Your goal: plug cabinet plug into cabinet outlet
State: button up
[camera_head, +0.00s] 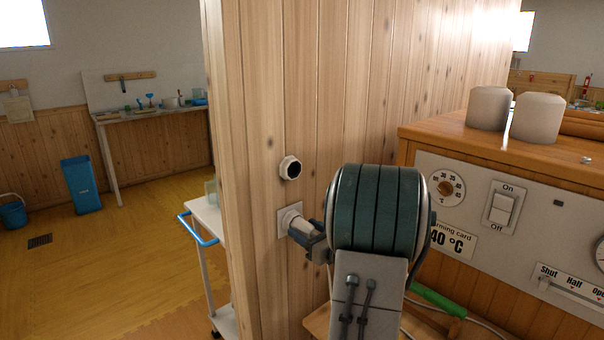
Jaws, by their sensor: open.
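The cabinet outlet (284,216) is a pale square plate on the edge of the wooden partition, left of the warming cabinet (480,205). A whitish plug body, which I take as the cabinet plug (293,220), sits against the plate, seemingly in it. How deep it sits I cannot tell. My gripper (307,234) is open, with its grey-blue fingers right at the plug's near end. My thick teal wrist hides the rest of the gripper. Whether the fingers touch the plug is not clear.
A round white fitting with a dark centre (290,168) is above the outlet. A green handle-like piece (437,300) and a pale cable lie below the cabinet front. Two white jars (536,117) stand on the cabinet. A white trolley (207,218) with a blue handle stands left of the partition.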

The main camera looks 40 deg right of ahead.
jog(key=shift+s, duration=0.2)
jog(key=shift+s+d, duration=0.15)
jog(key=shift+s, duration=1.7)
jog(key=shift+s, duration=0.25)
jog(key=s+d, duration=0.1)
jog(key=s, duration=1.2)
jog(key=shift+s+b, duration=0.35)
jog(key=shift+b, duration=0.05)
